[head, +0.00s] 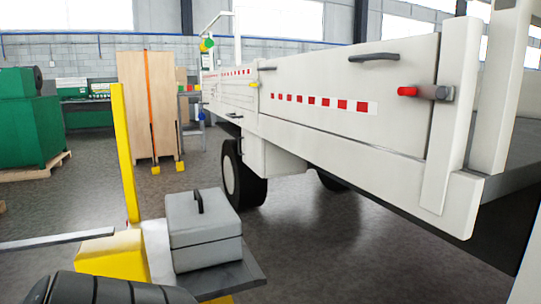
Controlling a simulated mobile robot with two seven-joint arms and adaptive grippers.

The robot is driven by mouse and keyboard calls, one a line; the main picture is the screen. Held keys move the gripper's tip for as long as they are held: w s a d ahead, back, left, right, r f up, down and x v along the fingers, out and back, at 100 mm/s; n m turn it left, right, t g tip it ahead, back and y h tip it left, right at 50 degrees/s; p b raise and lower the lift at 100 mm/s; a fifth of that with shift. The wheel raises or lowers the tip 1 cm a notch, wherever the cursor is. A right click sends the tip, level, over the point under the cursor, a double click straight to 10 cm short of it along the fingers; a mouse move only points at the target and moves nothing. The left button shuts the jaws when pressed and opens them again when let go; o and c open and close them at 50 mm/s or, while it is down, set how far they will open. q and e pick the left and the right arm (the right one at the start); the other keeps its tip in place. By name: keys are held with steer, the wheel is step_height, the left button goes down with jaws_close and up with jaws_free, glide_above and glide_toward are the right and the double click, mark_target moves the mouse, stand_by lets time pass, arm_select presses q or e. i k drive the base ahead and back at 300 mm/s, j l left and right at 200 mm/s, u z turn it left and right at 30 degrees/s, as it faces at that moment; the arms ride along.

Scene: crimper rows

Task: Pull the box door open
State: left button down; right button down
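A light grey box (206,246) with a lid and a black handle (199,201) on top sits on a dark flat platform (236,279) in the lower left; its lid looks shut. A truck bed with a white side panel (345,78) stands to the right. The panel carries a dark handle (375,57) and a red-tipped latch (408,91), and it looks closed. I cannot tell which of these the box door is. Neither of my grippers shows in the head view.
A yellow post (126,155) and a dark ribbed shape (105,289) stand near the grey box. Tall wooden panels (148,105) and green machines (28,125) are at the back left. Grey floor beside the truck wheel (243,178) is clear.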

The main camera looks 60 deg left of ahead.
mark_target(252, 154)
steer(key=u, duration=2.85)
steer(key=i+j+u, duration=0.2)
steer(key=j, duration=0.15)
steer(key=j+u, duration=0.2)
steer(key=j, duration=0.15)
steer(key=i+j+u, duration=0.5)
steer(key=j, duration=0.3)
steer(key=i+j+u, duration=0.25)
steer(key=i+j, duration=0.15)
steer(key=i+z, duration=0.3)
steer(key=i, duration=0.15)
steer(key=i+z, duration=0.35)
steer(key=i+j+z, duration=0.3)
steer(key=i, duration=0.2)
steer(key=i+l+z, duration=0.15)
steer(key=i, duration=0.5)
steer(key=i+z, duration=0.1)
steer(key=i, duration=0.55)
steer(key=i+z, duration=0.15)
steer(key=i, duration=0.5)
steer(key=i+j+z, duration=0.1)
steer(key=i, duration=0.6)
steer(key=i+j+z, duration=0.15)
steer(key=i, duration=0.5)
